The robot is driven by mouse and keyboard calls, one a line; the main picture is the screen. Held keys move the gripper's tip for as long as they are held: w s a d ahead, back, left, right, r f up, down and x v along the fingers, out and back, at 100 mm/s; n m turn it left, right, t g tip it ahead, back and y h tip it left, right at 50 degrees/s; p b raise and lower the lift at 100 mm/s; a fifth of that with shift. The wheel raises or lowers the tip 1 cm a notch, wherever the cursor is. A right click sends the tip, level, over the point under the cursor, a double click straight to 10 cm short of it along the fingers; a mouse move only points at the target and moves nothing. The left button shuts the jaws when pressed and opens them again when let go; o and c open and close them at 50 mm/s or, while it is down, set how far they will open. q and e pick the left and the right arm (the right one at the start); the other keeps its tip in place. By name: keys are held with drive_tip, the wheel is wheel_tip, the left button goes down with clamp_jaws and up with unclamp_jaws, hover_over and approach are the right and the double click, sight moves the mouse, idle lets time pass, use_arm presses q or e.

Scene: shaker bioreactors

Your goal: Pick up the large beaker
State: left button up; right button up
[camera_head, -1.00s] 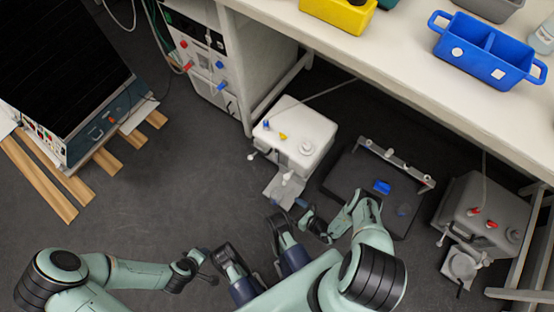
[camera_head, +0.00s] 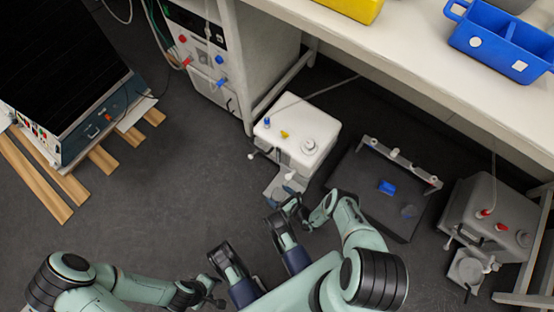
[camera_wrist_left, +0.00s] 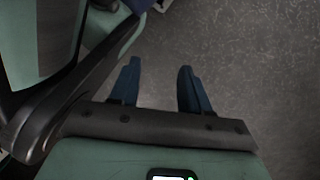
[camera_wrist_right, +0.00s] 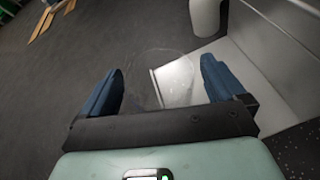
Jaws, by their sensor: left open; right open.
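A clear round outline, apparently the large beaker (camera_wrist_right: 150,62), shows faintly between the fingers of my right gripper (camera_wrist_right: 162,84) in the right wrist view. Its glass is nearly invisible, and I cannot tell whether the fingers touch it. A pale plate (camera_wrist_right: 176,82) shows behind it. In the head view my right gripper (camera_head: 283,196) is at the small plate in front of the white bioreactor unit (camera_head: 299,133); the beaker cannot be made out there. My left gripper (camera_wrist_left: 158,88) is open and empty over bare grey floor in the left wrist view.
A dark shaker platform (camera_head: 375,195) with a rail and a blue item (camera_head: 387,187) lies right of the white unit. A grey unit (camera_head: 490,215) stands further right. The bench (camera_head: 410,60) overhangs behind. The floor at left centre is clear.

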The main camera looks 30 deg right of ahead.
drive_tip(key=shift+b+x, duration=0.3)
drive_tip(key=shift+x, duration=0.7)
use_arm(q)
drive_tip(key=shift+s+a+f+g, duration=0.1)
drive_tip(key=shift+s+f+g, duration=0.1)
drive_tip(key=shift+s, duration=0.3)
drive_tip(key=shift+s+f+g, duration=0.2)
drive_tip(key=shift+s, duration=0.3)
use_arm(e)
drive_tip(key=c, duration=1.1)
drive_tip(key=shift+c, duration=0.2)
use_arm(q)
drive_tip(key=shift+w, duration=0.1)
use_arm(e)
drive_tip(key=shift+r, duration=0.1)
